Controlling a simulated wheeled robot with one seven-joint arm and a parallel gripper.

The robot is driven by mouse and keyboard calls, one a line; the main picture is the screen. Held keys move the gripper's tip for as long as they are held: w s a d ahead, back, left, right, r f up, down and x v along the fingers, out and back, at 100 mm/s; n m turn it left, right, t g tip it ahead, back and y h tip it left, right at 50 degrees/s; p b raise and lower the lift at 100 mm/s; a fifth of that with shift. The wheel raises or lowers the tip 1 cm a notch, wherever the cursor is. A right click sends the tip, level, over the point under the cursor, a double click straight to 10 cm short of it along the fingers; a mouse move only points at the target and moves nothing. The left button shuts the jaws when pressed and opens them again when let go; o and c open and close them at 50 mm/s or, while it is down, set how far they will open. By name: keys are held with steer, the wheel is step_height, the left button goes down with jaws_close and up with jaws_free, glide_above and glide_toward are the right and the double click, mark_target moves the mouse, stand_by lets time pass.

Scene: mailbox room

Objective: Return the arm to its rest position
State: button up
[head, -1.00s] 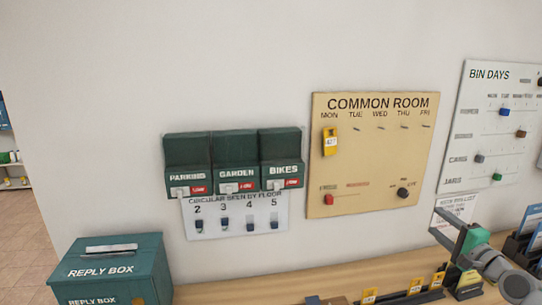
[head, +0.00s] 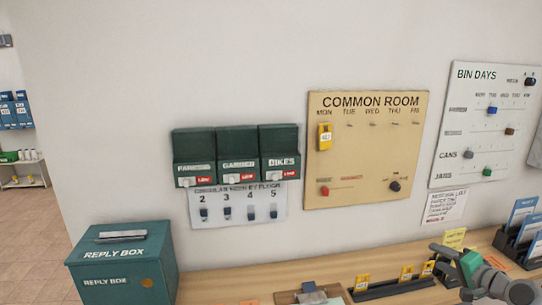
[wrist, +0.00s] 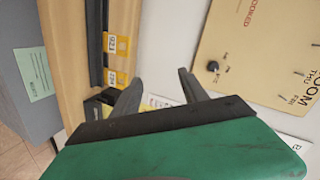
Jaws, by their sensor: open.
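My gripper (head: 449,252) is at the lower right of the head view, over the wooden counter, with its green body and grey fingers showing. In the wrist view its two dark fingers (wrist: 158,92) stand apart with nothing between them. My grey arm link runs off the lower right edge of the head view. The gripper is apart from the common room board (head: 366,150), which hangs on the wall up and to its left.
A black rack (head: 395,288) with yellow tags stands on the counter (head: 225,289) left of my gripper. Leaflet holders (head: 517,243) stand to its right. A green reply box (head: 122,262) is at the left. The bin days board (head: 485,122) hangs above.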

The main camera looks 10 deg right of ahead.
steer(key=s+a+f+n+g, duration=0.1)
steer(key=s+a+f+g, duration=0.15)
steer(key=s+f, duration=0.4)
steer(key=s+a+f+g, duration=0.1)
steer(key=s+f+g, duration=0.25)
steer(key=f, duration=0.65)
steer(key=s+a+f+n+g+y, duration=0.1)
steer(key=s+a+f+g, duration=0.2)
steer(key=s+a+g, duration=0.45)
steer(key=s+a+r+n+g+h, duration=0.1)
steer(key=s+a+r+n, duration=0.1)
steer(key=s+a+r, duration=0.3)
steer(key=s+a+r+n, duration=0.1)
steer(key=s+a, duration=0.1)
steer(key=a, duration=0.6)
steer(key=w+a+r+n+t, duration=0.2)
steer(key=w+a+r+n, duration=0.1)
steer(key=a, duration=0.6)
steer(key=w+a+r+n+t, duration=0.2)
steer(key=w+a+r+n, duration=0.2)
steer(key=a+r, duration=0.4)
steer(key=shift+w+a+r+n+h, duration=0.2)
steer(key=shift+a+n+h, duration=0.25)
steer(key=shift+a, duration=0.3)
